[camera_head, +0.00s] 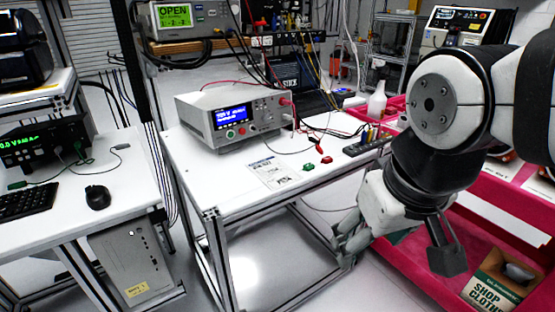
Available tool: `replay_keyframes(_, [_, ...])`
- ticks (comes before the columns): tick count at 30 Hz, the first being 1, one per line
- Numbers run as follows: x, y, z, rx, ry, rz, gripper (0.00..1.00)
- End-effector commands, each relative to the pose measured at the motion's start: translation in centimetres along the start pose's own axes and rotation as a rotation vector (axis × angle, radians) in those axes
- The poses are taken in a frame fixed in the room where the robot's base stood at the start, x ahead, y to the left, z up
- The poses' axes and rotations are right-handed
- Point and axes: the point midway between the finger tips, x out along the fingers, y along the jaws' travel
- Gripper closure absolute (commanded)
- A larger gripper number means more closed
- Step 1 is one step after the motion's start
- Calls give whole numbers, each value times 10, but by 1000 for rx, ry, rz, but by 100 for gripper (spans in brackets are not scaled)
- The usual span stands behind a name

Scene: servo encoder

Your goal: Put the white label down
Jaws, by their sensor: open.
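A flat white label (272,174) with dark print lies on the white bench top near its front edge, left of my gripper. A second printed part shows at its lower right, and I cannot tell whether it is a separate piece. My gripper (397,252) is at the right, past the bench's right front edge, pointing down with its fingers spread. It is apart from the label. Nothing shows between the fingers, though the arm hides part of that space.
A bench meter (233,112) with a blue screen stands behind the label. Red and green clips (316,161) with leads lie to its right, by a dark remote-like strip (362,147). A red cart (465,255) with a shop cloth box (497,283) is below my arm.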

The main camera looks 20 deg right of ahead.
Motion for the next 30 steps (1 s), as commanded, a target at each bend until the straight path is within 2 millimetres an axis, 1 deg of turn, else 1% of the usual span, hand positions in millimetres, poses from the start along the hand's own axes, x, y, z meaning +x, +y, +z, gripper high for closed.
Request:
replay_keyframes(1, [-8,-6,18,-3,-28,-18,38])
replay_keyframes(3, [-14,-12,39,-8,-71,-37,38])
replay_keyframes(6, [-20,-16,57,-13,-110,-55,38])
replay_keyframes(9, [-22,-18,64,-16,-126,-63,38])
replay_keyframes(17, [-22,-18,64,-15,-128,-63,38])
replay_keyframes(20, [-30,-18,62,-15,-118,-62,38])
replay_keyframes(23, [-48,-16,56,-15,-93,-60,38])
replay_keyframes(30, [-104,-11,39,-14,2,-54,38])
